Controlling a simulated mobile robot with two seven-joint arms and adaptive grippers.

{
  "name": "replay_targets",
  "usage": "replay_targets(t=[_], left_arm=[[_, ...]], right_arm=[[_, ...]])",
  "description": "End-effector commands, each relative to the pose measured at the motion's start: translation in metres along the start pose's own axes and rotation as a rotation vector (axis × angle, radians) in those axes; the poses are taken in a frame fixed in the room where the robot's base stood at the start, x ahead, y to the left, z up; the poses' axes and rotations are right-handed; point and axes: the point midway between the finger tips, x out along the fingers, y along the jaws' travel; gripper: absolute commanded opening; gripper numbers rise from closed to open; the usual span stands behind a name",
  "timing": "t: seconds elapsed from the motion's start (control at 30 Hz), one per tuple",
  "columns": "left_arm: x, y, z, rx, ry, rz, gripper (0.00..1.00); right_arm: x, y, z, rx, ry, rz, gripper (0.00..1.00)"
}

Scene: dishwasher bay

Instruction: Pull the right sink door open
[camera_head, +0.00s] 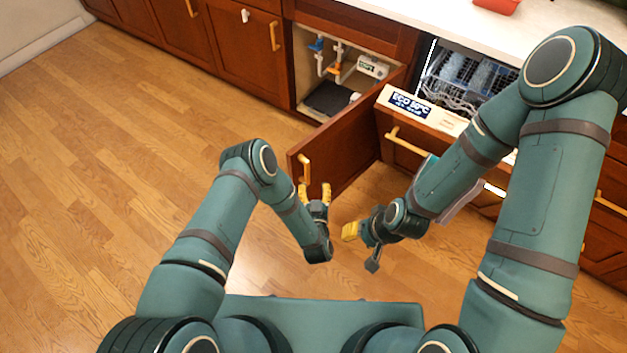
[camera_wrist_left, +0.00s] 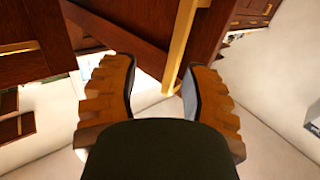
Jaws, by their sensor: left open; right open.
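The right sink door (camera_head: 345,145) is dark red wood and stands swung out from the sink cabinet, its free edge toward me. Its pale yellow bar handle (camera_head: 304,168) is near that free edge. My left gripper (camera_head: 314,192) is open just below the handle, with its orange fingers apart. In the left wrist view, the handle (camera_wrist_left: 183,45) runs down beyond and between the open fingertips (camera_wrist_left: 162,72), closer to the right one; contact cannot be told. My right gripper (camera_head: 360,246) is open and empty, right of the door and above the floor.
The open cabinet shows pipes (camera_head: 338,62) and a dark mat (camera_head: 330,97). The dishwasher (camera_head: 420,112) is open to the right, with its rack (camera_head: 475,72) visible. A red container (camera_head: 497,5) sits on the counter. Floor at left is clear.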

Motion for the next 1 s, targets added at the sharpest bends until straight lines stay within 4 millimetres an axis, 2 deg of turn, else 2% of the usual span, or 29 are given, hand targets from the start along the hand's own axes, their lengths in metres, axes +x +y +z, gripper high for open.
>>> replay_targets(t=[0.1,0.3,0.87,1.0], left_arm=[[-0.020,0.000,0.001,0.002,-0.003,0.003,0.46],[-0.037,-0.001,0.001,0.003,-0.003,0.000,0.46],[-0.040,-0.002,0.001,0.001,-0.002,-0.002,0.46],[-0.035,-0.003,-0.001,-0.008,-0.031,0.007,0.46]], right_arm=[[0.000,0.000,0.000,0.000,0.000,0.000,0.47],[0.000,0.000,0.000,0.000,0.000,0.000,0.47],[0.000,0.000,0.000,0.000,0.000,0.000,0.47],[0.000,0.000,0.000,0.000,0.000,0.000,0.47]])
